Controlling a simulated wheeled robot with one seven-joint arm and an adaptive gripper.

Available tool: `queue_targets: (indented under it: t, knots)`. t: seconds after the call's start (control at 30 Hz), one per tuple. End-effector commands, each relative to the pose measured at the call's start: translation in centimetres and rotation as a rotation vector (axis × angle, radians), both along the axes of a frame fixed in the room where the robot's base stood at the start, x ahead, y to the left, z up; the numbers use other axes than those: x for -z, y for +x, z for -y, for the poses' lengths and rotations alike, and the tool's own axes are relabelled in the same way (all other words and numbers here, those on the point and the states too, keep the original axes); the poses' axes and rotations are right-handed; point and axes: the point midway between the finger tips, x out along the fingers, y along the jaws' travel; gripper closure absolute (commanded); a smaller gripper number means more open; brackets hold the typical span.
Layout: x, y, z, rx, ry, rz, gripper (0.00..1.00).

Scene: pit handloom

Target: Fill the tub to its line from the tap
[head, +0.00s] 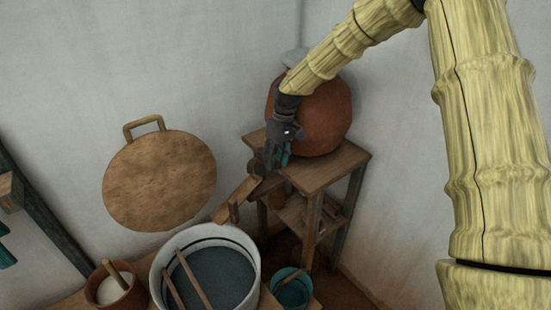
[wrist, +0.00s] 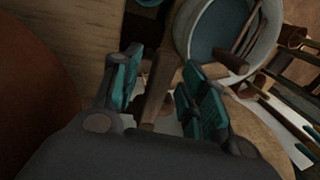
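The white tub (head: 252,258) stands at the bottom centre of the head view, holding dark blue-grey liquid, with two sticks across it. A thin dark line shows on its far inner wall, above the liquid. Its rim also shows at the top of the wrist view (wrist: 180,38). A wooden spout (head: 236,198) slopes from the clay pot's stand towards the tub. My gripper (head: 277,157) is at the front of the pot. In the wrist view its teal fingers (wrist: 158,88) are apart, with a wooden bar (wrist: 160,75) between or beyond them; contact is unclear. I cannot make out the tap's handle.
A large clay pot (head: 325,115) sits on a wooden stand (head: 345,158) in the corner. A small teal bucket (head: 304,276) stands right of the tub, and a clay bowl of white stuff (head: 133,291) left of it. A round wooden board (head: 160,180) hangs on the wall.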

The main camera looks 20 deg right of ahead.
Motion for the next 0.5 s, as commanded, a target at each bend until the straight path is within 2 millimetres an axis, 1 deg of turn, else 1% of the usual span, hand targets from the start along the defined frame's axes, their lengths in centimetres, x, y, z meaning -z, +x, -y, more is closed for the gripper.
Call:
queue_targets:
  t: [0.03,0.17,0.2,0.23,0.5]
  knots:
    - [-0.02,0.0,-0.01,0.0,0.0,0.0,0.66]
    - [-0.03,-0.01,0.0,0.0,0.0,0.0,0.9]
    - [-0.02,-0.01,0.0,0.0,0.0,0.0,0.97]
    - [-0.02,0.0,-0.01,0.0,0.0,0.0,1.0]
    - [0.0,-0.01,-0.07,0.007,0.0,0.001,1.0]
